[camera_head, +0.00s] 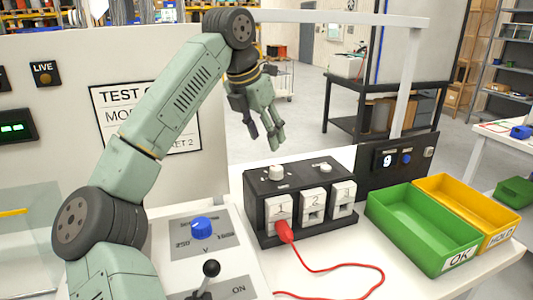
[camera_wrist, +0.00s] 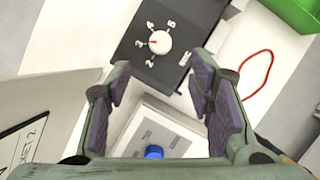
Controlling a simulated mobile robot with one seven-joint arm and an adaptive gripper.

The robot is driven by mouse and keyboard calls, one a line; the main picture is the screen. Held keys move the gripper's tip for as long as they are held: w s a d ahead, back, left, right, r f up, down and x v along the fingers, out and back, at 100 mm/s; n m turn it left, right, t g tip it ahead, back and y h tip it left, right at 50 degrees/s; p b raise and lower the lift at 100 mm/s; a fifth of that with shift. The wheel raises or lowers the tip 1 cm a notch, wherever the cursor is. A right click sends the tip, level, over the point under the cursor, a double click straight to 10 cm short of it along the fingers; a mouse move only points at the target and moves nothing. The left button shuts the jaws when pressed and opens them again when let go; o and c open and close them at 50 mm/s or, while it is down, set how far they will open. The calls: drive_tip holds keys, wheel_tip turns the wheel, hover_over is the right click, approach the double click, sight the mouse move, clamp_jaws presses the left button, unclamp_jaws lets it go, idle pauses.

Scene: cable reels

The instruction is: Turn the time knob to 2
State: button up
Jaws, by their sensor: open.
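A white round knob (camera_head: 277,173) stands on top of the black box, near its left end. In the wrist view the knob (camera_wrist: 160,42) has a red mark pointing left, with printed numbers around it; 2 is at its lower left and 4 and 5 are above. The mark appears to point near 3. My gripper (camera_head: 262,138) hangs in the air above the box, fingers apart and empty. In the wrist view my gripper (camera_wrist: 158,88) has the knob beyond its fingertips, clear of both fingers.
The black box (camera_head: 256,210) has white numbered sockets in front, with a red plug (camera_head: 284,232) and cable in socket 1. A blue knob (camera_head: 202,228) and black lever (camera_head: 207,275) are on the near panel. Green (camera_head: 405,235) and yellow (camera_head: 470,205) trays are at right.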

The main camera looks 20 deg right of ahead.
sight(276, 168)
drive_tip(key=p+x, duration=0.2)
drive_tip(key=x, duration=0.8)
drive_tip(key=shift+d+f, duration=0.2)
drive_tip(key=shift+f, duration=0.15)
drive_tip(key=shift+c, duration=0.3)
drive_tip(key=c, duration=1.1)
